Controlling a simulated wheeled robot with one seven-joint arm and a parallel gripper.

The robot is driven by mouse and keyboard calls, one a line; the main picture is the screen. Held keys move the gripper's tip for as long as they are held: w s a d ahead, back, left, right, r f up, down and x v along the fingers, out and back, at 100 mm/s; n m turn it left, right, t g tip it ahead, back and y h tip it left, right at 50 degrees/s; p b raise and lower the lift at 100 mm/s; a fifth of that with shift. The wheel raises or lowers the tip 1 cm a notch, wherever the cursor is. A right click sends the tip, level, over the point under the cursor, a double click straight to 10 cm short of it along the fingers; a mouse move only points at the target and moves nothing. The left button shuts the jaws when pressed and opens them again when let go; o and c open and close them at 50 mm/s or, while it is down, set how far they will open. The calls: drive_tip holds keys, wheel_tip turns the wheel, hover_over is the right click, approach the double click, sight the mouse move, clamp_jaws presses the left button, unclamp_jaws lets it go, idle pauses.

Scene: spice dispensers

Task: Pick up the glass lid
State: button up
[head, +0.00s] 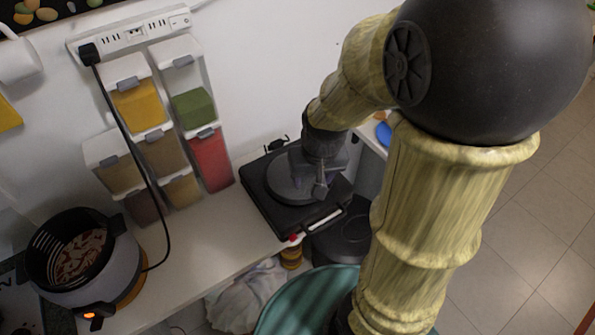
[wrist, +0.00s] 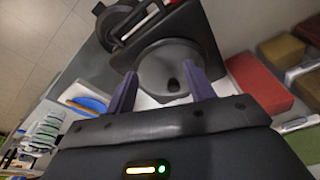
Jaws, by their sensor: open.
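The lid is a round grey disc (head: 287,185) lying on a black appliance (head: 262,190) on the counter in the head view. In the wrist view the lid (wrist: 160,60) looks dark grey and opaque, with a small dark knob (wrist: 173,85) on top. My gripper (wrist: 161,72) is open, its two purple-grey fingers spread on either side of the knob, with nothing held. In the head view my gripper (head: 320,185) is over the lid's right part and hides some of it. I cannot tell whether the fingers touch the lid.
Spice dispensers (head: 138,105) with coloured contents hang on the wall at the left, below a power strip (head: 130,37). A grey pot (head: 110,265) with a cord stands at the counter's left. The white counter (head: 205,245) between pot and appliance is clear. A teal bin (head: 295,305) stands below.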

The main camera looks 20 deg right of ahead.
drive_tip(key=w+r+m+g+p, duration=0.2)
drive_tip(key=w+r+m+p, duration=0.2)
drive_tip(key=w+r+p, duration=0.3)
drive_tip(key=w+r, duration=0.2)
drive_tip(key=w, duration=0.3)
drive_tip(key=shift+a+r, duration=0.2)
drive_tip(key=shift+a, duration=0.05)
drive_tip(key=shift+w, duration=0.1)
wheel_tip(320, 180, down, 12)
drive_tip(key=p, duration=0.2)
drive_tip(key=shift+f+p, duration=0.1)
drive_tip(key=shift+p, duration=0.25)
drive_tip(key=shift+d+f+p, duration=0.15)
drive_tip(key=shift+f+p, duration=1)
drive_tip(key=shift+f, duration=1.45)
drive_tip(key=shift+w, duration=0.1)
drive_tip(key=shift+c, duration=0.2)
